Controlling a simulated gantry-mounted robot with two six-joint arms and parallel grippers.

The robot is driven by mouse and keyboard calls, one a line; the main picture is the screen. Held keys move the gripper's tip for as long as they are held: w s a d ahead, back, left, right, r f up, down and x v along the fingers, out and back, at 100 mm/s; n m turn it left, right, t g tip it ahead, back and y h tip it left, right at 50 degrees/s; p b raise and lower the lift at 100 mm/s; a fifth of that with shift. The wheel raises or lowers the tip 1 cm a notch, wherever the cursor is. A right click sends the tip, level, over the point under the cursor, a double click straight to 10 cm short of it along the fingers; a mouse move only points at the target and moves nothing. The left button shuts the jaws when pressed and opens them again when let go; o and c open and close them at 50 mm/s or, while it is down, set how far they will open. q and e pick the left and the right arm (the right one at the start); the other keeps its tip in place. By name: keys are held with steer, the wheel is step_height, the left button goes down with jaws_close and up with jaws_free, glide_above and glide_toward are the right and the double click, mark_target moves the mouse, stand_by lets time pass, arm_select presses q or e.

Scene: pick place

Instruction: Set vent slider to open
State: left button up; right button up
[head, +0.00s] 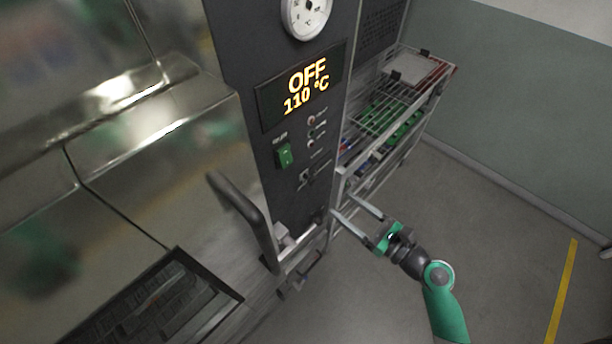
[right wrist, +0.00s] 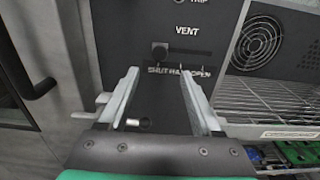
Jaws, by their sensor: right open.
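The vent slider has a dark knob (right wrist: 160,51) below the word VENT in the right wrist view. The knob is at the left end of its track, above the word SHUT; OPEN is at the right end. My right gripper (head: 342,204) is open and empty in front of the lower panel. In the right wrist view its fingertips (right wrist: 158,70) are spread just below the knob, apart from it as far as I can tell. My left gripper is not in view.
A dark door handle (head: 240,210) stands out left of the panel. A wire-shelf cart (head: 385,115) with green boards stands right of it. The display (head: 303,85) reads OFF 110 °C. A fan grille (right wrist: 259,42) is at the right. Open floor lies at the right.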

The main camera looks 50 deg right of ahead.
mark_target(315, 183)
steer(key=w, duration=1.1)
steer(key=shift+w+d+r, duration=0.1)
steer(key=shift+w, duration=0.05)
jaws_close()
stand_by(0.9)
